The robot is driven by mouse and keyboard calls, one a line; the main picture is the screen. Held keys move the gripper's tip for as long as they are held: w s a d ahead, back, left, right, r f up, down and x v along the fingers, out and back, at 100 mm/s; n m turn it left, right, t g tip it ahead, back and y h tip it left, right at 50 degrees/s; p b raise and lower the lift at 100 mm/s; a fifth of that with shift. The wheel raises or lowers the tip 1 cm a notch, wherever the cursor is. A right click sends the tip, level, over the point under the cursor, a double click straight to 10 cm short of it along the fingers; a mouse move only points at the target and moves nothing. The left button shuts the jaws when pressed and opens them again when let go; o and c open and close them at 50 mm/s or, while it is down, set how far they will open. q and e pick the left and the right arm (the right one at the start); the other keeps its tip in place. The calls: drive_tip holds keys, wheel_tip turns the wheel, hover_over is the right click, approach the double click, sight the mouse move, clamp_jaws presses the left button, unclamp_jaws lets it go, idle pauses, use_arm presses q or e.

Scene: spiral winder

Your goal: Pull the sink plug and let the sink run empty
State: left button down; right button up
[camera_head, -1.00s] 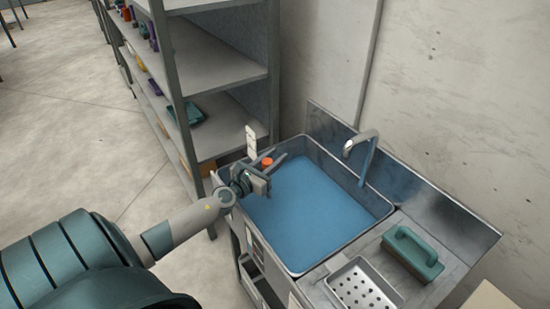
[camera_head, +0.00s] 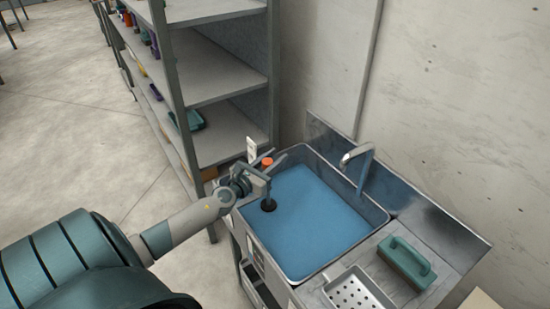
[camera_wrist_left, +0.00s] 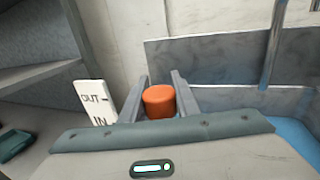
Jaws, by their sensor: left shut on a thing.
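The steel sink (camera_head: 331,255) holds blue water (camera_head: 312,215). My left gripper (camera_head: 272,163) is over the sink's left side, shut on the plug. The plug's orange top (camera_head: 267,161) shows between the fingers, and also in the left wrist view (camera_wrist_left: 159,101). Its black stopper (camera_head: 268,204) hangs below the gripper and is out of the water or at its surface; I cannot tell which. The drain is hidden under the water. My right gripper is not in view.
A curved tap (camera_head: 358,154) stands at the sink's back edge. A green-handled block (camera_head: 407,262) and a perforated tray (camera_head: 357,292) lie on the drainboard. A white OUT/IN sign (camera_wrist_left: 93,101) stands by the sink's corner. Metal shelves (camera_head: 225,85) rise behind.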

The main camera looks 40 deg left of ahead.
use_arm(q)
drive_tip(key=shift+w+a+r, duration=0.1)
drive_tip(key=shift+r, duration=0.25)
drive_tip(key=c, duration=1.4)
unclamp_jaws()
drive_tip(key=shift+o, duration=0.2)
drive_tip(key=shift+s+f, duration=0.15)
drive_tip(key=shift+s, duration=0.05)
drive_tip(key=shift+s, duration=0.5)
drive_tip(key=s+b, duration=0.4)
drive_tip(key=s, duration=1.2)
drive_tip(key=shift+s+d+b, duration=0.15)
drive_tip(key=shift+d+b, duration=0.2)
drive_tip(key=shift+b, duration=0.05)
drive_tip(key=shift+n, duration=0.3)
